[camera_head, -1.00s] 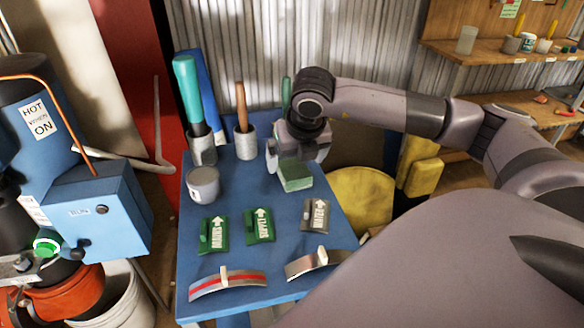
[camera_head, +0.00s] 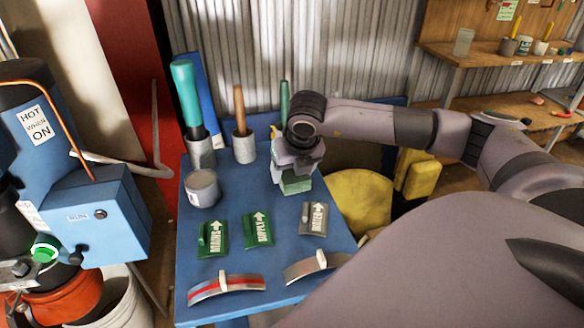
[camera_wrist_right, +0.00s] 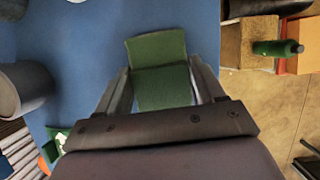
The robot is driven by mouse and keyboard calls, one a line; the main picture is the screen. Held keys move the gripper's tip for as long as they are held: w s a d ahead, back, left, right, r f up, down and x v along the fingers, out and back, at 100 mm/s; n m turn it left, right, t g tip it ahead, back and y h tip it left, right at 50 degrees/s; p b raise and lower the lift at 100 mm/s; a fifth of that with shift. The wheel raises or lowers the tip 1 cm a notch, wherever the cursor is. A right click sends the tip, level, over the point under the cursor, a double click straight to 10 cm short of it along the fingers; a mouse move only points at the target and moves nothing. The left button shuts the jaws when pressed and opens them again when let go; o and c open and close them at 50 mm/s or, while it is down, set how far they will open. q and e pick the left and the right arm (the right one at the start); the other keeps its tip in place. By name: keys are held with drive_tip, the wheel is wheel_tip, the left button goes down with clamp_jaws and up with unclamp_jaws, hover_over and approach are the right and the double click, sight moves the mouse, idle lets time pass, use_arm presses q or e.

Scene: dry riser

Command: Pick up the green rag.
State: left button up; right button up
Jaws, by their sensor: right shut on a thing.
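The green rag (camera_head: 296,186) is a folded, block-like piece at the right side of the blue table, below my right gripper (camera_head: 296,172). In the right wrist view the rag (camera_wrist_right: 160,62) lies between the two fingers of my right gripper (camera_wrist_right: 162,80), which is shut on it. Part of the rag extends beyond the fingertips. I cannot tell whether it is clear of the table top. My left gripper is not in view.
On the blue table (camera_head: 255,195) stand a grey pot (camera_head: 202,188) and cups with handled tools (camera_head: 244,146). Green plates (camera_head: 258,229), a grey plate (camera_head: 313,218) and curved strips (camera_head: 227,287) lie nearer. A blue machine (camera_head: 95,215) stands left.

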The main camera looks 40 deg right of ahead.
sight(292, 174)
drive_tip(key=shift+r, duration=0.1)
wheel_tip(292, 174, up, 20)
drive_tip(key=p, duration=0.1)
idle(0.4)
drive_tip(key=o, duration=0.3)
drive_tip(key=shift+c, duration=1)
